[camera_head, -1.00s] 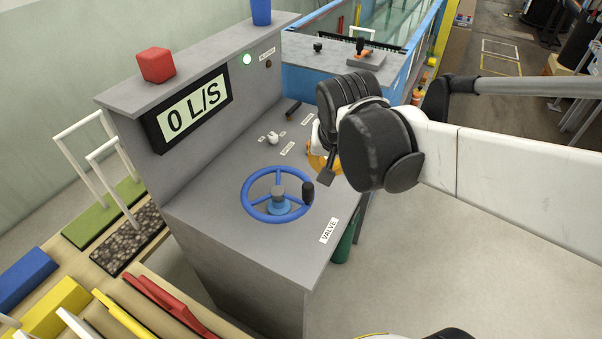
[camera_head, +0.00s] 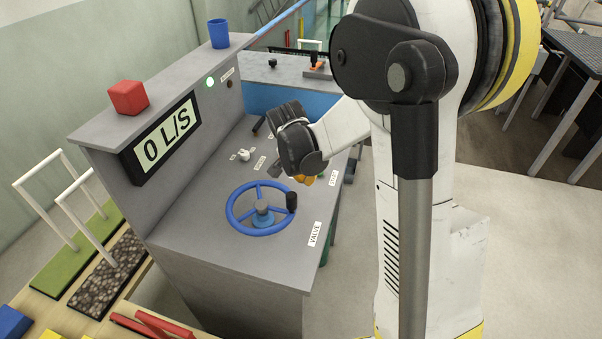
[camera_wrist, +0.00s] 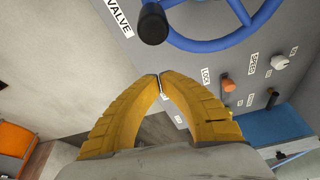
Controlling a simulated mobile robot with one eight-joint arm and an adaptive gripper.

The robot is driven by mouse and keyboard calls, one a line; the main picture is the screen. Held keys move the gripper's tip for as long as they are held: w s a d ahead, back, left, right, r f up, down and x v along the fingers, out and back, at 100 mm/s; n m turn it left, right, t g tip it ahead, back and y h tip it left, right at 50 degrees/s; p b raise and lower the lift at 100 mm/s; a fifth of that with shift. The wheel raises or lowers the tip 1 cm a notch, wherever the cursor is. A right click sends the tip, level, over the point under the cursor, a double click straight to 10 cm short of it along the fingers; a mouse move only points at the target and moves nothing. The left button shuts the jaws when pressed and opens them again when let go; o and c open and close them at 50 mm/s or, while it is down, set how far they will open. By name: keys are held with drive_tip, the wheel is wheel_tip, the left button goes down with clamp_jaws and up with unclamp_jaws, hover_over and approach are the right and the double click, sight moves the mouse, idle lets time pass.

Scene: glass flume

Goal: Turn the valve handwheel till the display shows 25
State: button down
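The blue valve handwheel (camera_head: 236,221) with its black knob (camera_head: 291,202) sits on the sloping top of the grey console. The display (camera_head: 166,138) reads 0 L/S. My gripper (camera_head: 308,179) is beside the console's right edge, behind and to the right of the wheel, apart from it; my wrist hides much of it. In the wrist view, the two yellow fingers (camera_wrist: 160,78) meet at their tips with nothing between them. The wheel's rim (camera_wrist: 225,42) and black knob (camera_wrist: 153,25) show beyond the fingertips at the top.
A red block (camera_head: 129,98) and a blue cup (camera_head: 219,33) stand on the console's upper ledge. A white knob (camera_wrist: 280,62) and an orange knob (camera_wrist: 229,85) lie beyond the wheel.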

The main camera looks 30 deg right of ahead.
drive_tip(key=shift+s+a+f+b, duration=0.25)
drive_tip(key=shift+s+a+f, duration=0.2)
drive_tip(key=shift+a+f, duration=0.2)
drive_tip(key=shift+s+a+f+b, duration=0.2)
drive_tip(key=shift+s+a+f, duration=0.25)
drive_tip(key=shift+a, duration=0.3)
